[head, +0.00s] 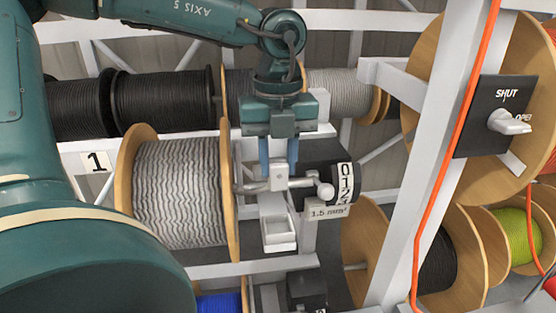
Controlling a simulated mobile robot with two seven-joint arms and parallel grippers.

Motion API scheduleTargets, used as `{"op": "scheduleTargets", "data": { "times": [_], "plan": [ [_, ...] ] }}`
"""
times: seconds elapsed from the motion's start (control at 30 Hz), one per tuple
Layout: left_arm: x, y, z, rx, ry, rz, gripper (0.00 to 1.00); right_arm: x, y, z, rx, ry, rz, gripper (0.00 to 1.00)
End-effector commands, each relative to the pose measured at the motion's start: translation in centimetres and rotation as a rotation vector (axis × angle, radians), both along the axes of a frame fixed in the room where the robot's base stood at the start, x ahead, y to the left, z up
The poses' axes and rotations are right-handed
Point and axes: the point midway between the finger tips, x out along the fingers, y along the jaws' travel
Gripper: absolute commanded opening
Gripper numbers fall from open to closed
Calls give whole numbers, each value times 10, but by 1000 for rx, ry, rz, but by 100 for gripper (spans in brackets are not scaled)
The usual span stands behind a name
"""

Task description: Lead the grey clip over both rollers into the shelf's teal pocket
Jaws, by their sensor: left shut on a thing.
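My left gripper (278,172) reaches down in the middle of the head view, its two blue fingers pointing down. It is shut on a small light grey piece (278,184) at the fingertips. I cannot tell whether this is the grey clip or part of the grey bar with a ball end (325,190) right beside it. A small open white box (279,236) sits just below the fingertips. I cannot make out the two rollers or a teal pocket. My right gripper is not in view.
A reel of grey-white cable (178,190) stands close left of the gripper. A black numbered dial (340,185) with a "1.5 mm²" label (328,212) is close right. A white post (435,140), an orange cable (455,130) and a "SHUT" switch panel (490,115) stand further right.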

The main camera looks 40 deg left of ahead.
Motion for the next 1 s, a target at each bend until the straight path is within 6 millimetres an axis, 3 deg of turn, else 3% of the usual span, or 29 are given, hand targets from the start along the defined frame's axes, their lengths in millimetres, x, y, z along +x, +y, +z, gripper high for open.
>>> {"op": "scheduleTargets", "data": {
  "times": [0.5, 1.0],
  "plan": [
    [0, 0, 43, 0, -1, 0, 6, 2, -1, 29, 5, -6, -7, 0],
    [0, 2, 43, -1, -1, -11, 6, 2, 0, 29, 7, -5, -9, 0]
  ]
}}
